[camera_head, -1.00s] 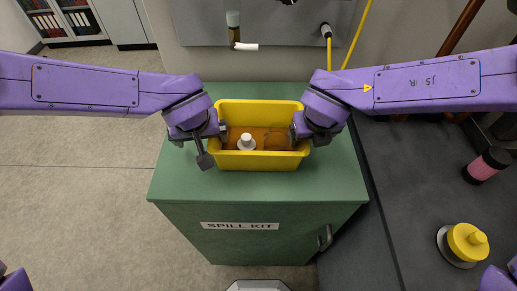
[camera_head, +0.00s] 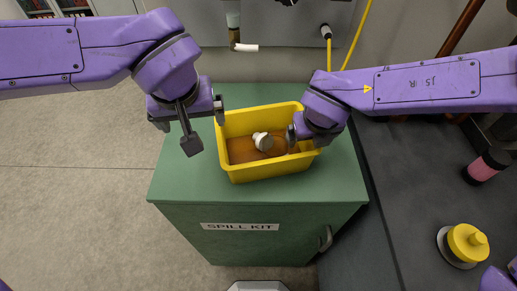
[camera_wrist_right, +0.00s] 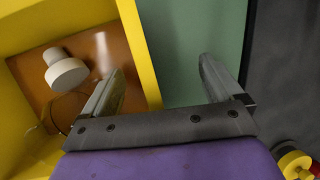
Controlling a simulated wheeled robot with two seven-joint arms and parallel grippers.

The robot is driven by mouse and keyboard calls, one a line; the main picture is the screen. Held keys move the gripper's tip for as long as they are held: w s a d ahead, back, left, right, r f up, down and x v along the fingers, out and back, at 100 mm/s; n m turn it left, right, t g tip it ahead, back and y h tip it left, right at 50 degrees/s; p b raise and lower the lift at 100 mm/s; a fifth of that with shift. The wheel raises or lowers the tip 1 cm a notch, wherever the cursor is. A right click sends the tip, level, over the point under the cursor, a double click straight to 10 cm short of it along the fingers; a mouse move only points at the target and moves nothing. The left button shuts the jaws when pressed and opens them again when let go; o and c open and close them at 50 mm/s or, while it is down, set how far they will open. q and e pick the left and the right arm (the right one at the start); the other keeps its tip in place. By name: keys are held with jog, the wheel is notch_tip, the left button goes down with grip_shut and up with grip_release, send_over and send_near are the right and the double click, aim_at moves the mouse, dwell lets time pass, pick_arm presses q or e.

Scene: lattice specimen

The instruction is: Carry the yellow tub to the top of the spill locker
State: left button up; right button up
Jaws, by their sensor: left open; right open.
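The yellow tub (camera_head: 262,170) sits on the green top of the spill locker (camera_head: 190,180), turned slightly askew. Inside it are a brown bottom and a white knobbed piece (camera_head: 263,141) lying tilted; the piece also shows in the right wrist view (camera_wrist_right: 66,70). My left gripper (camera_head: 204,128) is open and empty, apart from the tub, up and left of its left wall. My right gripper (camera_head: 308,140) is open at the tub's right wall. In the right wrist view its fingers (camera_wrist_right: 165,85) straddle that wall, one over the inside, one over the green top.
A dark counter (camera_head: 400,200) runs along the right, with a yellow-topped round piece (camera_head: 467,242) and a pink bottle (camera_head: 485,165). A grey wall panel (camera_head: 280,60) with a yellow hose stands behind. Bare green top lies in front of the tub.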

jog(key=v, duration=1.2)
